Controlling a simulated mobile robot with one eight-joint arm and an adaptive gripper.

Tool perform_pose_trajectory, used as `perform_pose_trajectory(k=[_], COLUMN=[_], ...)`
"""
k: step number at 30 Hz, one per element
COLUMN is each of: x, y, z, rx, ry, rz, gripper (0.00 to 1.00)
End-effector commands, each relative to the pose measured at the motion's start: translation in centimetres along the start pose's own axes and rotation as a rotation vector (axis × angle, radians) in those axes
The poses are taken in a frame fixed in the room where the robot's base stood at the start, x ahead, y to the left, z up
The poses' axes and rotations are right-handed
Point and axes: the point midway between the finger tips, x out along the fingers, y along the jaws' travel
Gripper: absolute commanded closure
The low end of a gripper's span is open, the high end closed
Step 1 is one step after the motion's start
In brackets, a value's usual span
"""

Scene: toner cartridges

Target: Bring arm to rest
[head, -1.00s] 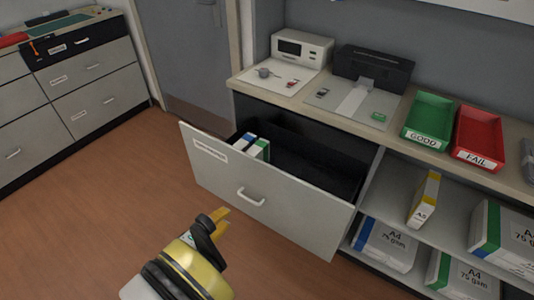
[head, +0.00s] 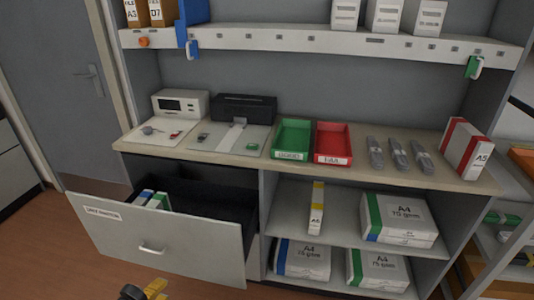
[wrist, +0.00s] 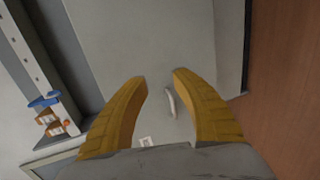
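My gripper (head: 152,290) shows only in part at the bottom edge of the head view, in front of the open drawer. In the wrist view its two yellow fingers (wrist: 160,78) are apart with nothing held between them. The pulled-out drawer (head: 165,242) has a pale grey front with a handle (head: 151,250). Blue, white and green boxes (head: 152,200) stand in its left end. In the wrist view a grey panel with a handle (wrist: 170,103) lies beyond the fingers, apart from them.
The counter holds a white device (head: 180,104), a black printer (head: 244,109), a green tray (head: 291,137), a red tray (head: 332,144) and several grey cartridges (head: 398,153). Paper packs (head: 398,218) fill the right shelves. The open drawer juts over the brown floor (head: 50,262).

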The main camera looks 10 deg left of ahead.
Motion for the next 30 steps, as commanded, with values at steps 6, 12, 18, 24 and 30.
perform_pose_trajectory(k=[6, 12, 18, 24, 30], x=[3.8, 8.1, 11.9, 12.5, 9.7], y=[5.0, 11.2, 18.6, 24.0, 27.1], z=[2.2, 6.8, 15.8, 26.3, 37.2], rx=[0.043, 0.12, 0.267, 0.461, 0.709], ry=[-0.058, -0.127, -0.218, -0.295, -0.363], rz=[-0.09, -0.206, -0.358, -0.486, -0.583], gripper=[0.68, 0.68, 0.68, 0.68, 0.68])
